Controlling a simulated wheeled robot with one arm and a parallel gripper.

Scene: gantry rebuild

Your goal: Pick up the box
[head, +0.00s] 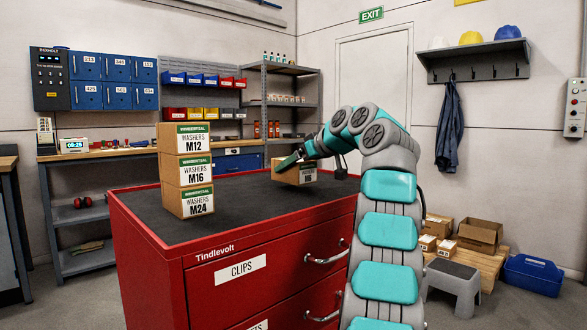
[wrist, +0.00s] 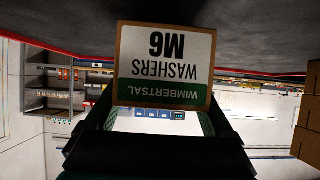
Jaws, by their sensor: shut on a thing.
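A small cardboard box labelled WASHERS M6 (wrist: 165,65) fills the upper middle of the inverted wrist view. In the head view the same box (head: 297,174) is over the dark top of the red cabinet, right of the stack. My gripper (head: 289,161) is shut on this box, with its dark fingers at the box's upper part. The fingers (wrist: 160,122) also show below the label in the wrist view. I cannot tell whether the box's underside touches the cabinet top.
Three stacked washer boxes, M12 (head: 187,137), M16 (head: 187,170) and M24 (head: 189,202), stand on the left of the red cabinet (head: 240,280). Its dark top (head: 248,200) is clear between stack and held box. A grey shelf rack (head: 290,103) stands behind.

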